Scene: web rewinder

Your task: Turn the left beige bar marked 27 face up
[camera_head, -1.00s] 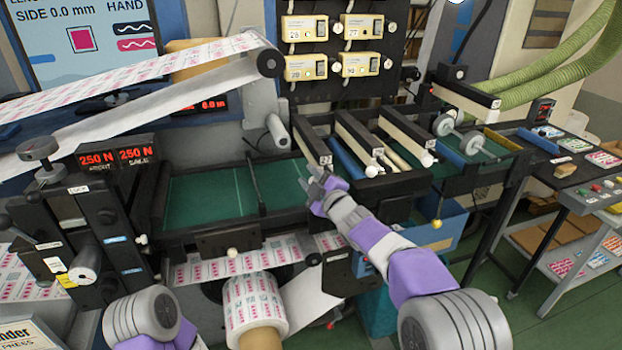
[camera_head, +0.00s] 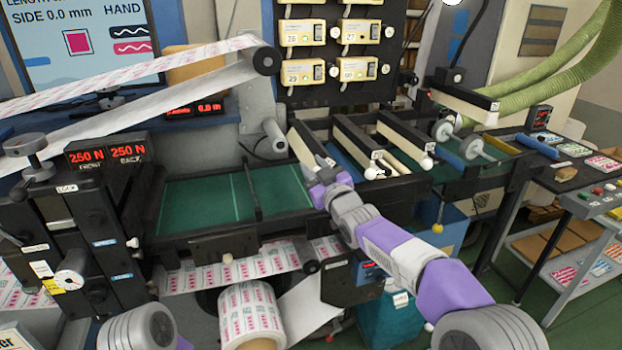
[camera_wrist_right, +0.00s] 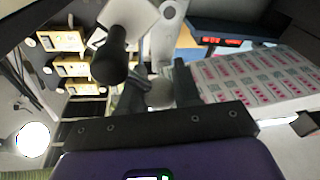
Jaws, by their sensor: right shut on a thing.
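The left beige bar (camera_head: 302,150) runs front to back in the black frame of the machine, with a dark strip along one side and a small marked plate at its front end. The number is too small to read. Its beige side faces left, not straight up. My right gripper (camera_head: 325,178) is shut at the front end of this bar and hides the tip it holds. In the right wrist view, the dark fingers (camera_wrist_right: 152,85) stand around a blurred grey piece. My left gripper is out of view.
Two similar bars, a middle one (camera_head: 352,150) and a right one (camera_head: 395,148), lie to the right, with white knobs at their front ends. Green trays (camera_head: 205,203) lie to the left. A printed roll (camera_head: 250,315) sits below. A dumbbell-shaped roller (camera_head: 468,138) lies farther right.

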